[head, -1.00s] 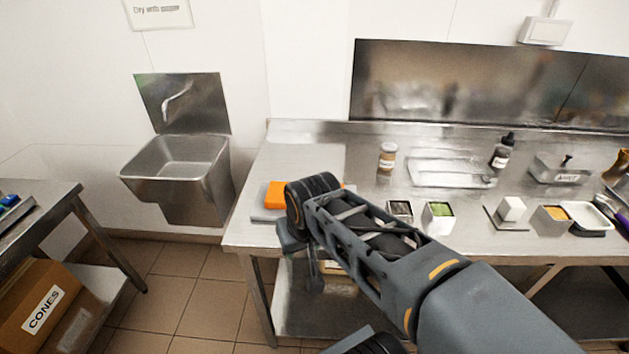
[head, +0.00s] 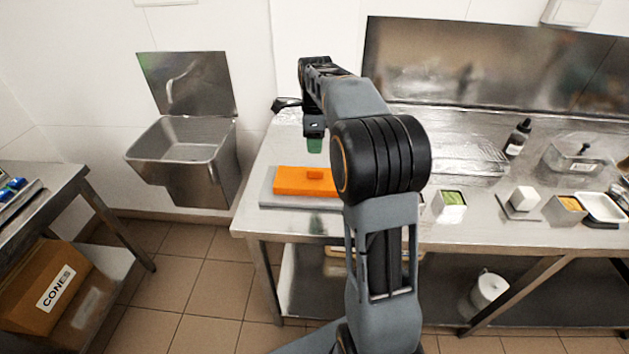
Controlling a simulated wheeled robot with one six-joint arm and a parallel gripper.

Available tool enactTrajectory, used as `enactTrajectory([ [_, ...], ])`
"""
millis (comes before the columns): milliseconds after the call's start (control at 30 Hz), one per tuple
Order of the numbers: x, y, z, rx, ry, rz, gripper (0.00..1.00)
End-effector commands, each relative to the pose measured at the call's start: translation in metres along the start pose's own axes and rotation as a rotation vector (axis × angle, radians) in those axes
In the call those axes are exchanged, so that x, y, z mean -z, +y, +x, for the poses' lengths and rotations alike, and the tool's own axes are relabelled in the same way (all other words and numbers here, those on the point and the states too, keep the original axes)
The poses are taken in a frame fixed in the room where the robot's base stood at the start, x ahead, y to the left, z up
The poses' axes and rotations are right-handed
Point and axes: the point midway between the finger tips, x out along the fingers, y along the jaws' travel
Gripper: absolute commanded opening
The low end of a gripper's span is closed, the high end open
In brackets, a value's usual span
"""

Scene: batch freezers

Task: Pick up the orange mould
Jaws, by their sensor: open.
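The orange mould (head: 300,184) is a flat orange block with a small raised knob on top. It lies on a grey slab (head: 267,196) at the left front of the steel table; my arm hides its right end. My gripper (head: 314,143) is open above and behind the mould, apart from it, with a greenish fingertip pointing down. Only part of the gripper shows.
On the steel table (head: 277,151), right of my arm, stand a green-filled tin (head: 449,203), a white block (head: 522,198), a yellow-filled tin (head: 567,210) and a dark bottle (head: 517,138). A sink (head: 183,150) hangs at the left.

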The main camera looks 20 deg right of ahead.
Motion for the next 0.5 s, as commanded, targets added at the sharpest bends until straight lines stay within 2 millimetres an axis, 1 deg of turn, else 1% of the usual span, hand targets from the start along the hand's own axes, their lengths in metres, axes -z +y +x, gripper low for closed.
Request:
enactTrajectory([
  [33,0.0,0.0,0.011,-0.003,0.001,0.0,0.45],
  [200,-0.001,0.001,0.037,-0.001,0.0,-0.003,0.45],
  [300,-0.001,0.001,0.047,-0.001,0.0,-0.004,0.45],
  [500,-0.001,0.001,0.057,0.0,0.0,-0.005,0.45],
])
